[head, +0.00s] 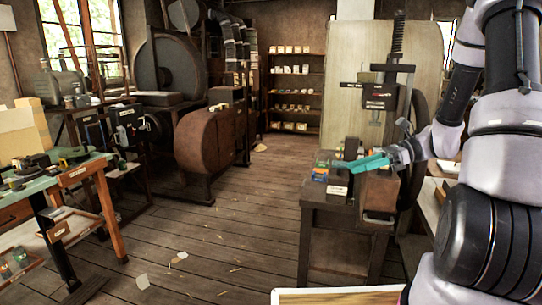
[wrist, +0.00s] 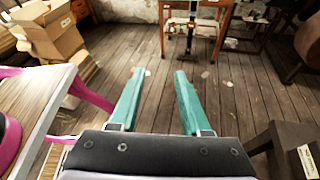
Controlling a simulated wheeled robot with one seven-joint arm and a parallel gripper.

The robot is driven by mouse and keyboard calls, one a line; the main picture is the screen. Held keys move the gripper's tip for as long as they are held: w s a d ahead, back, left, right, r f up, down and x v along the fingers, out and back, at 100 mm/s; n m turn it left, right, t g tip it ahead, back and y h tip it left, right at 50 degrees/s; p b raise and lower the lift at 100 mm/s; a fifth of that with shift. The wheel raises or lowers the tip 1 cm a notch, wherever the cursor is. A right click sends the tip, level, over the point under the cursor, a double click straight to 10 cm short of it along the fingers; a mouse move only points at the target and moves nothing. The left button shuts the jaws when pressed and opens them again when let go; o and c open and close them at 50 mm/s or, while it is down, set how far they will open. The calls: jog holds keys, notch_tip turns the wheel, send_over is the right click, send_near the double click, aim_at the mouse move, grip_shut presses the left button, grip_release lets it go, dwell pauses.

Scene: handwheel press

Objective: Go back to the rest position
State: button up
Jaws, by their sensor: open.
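My gripper (head: 362,163) shows in the head view at the right, in front of the press (head: 380,95) and above its wooden stand (head: 325,195). Its two teal fingers point left. In the wrist view my gripper (wrist: 160,74) is open, its fingers apart with only floor visible between them. It holds nothing. My arm fills the right side of the head view and hides part of what lies behind it. A dark wheel at the press's right side is partly hidden by the arm.
Small coloured items (head: 321,167) and a label (head: 337,190) are on the stand. A green-topped workbench (head: 60,180) stands at the left. The wooden floor (head: 240,200) between is mostly clear, with a few scraps. Cardboard boxes (wrist: 50,30) show in the wrist view.

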jog(key=s+r+n+t+h, duration=0.3)
jog(key=s+r+n+h, duration=0.3)
jog(key=r+n, duration=0.2)
jog(key=s+r+n+t+h, duration=0.4)
jog(key=s+r+n+h, duration=0.2)
jog(key=r, duration=0.5)
jog(key=shift+s+d+r+n, duration=0.25)
jog(key=shift+s+d+n, duration=0.15)
jog(key=shift+s+n, duration=0.5)
jog(key=shift+w, duration=0.2)
